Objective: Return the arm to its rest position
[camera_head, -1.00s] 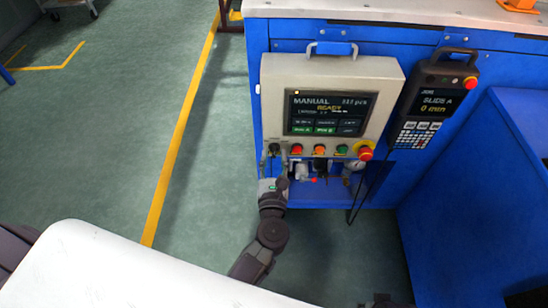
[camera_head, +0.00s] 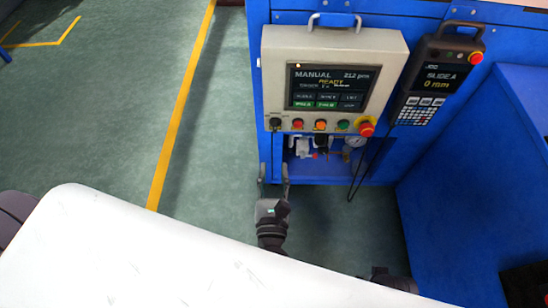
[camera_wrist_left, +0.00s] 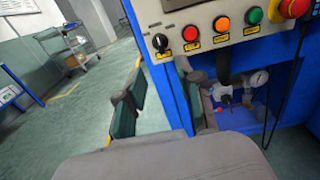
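My left gripper (camera_head: 273,172) is below the control panel (camera_head: 285,47) in the head view, its two fingers pointing up. The fingers are apart with nothing between them. A dark part of my body shows at the lower right of the head view; no right gripper fingers are visible.
Red, orange and green buttons and a red emergency stop (camera_head: 366,129) line the panel's lower edge. A pendant (camera_head: 440,75) hangs right with a dangling cable. A gauge (camera_head: 356,142) sits in the recess below. Open green floor (camera_head: 110,110) lies to the left.

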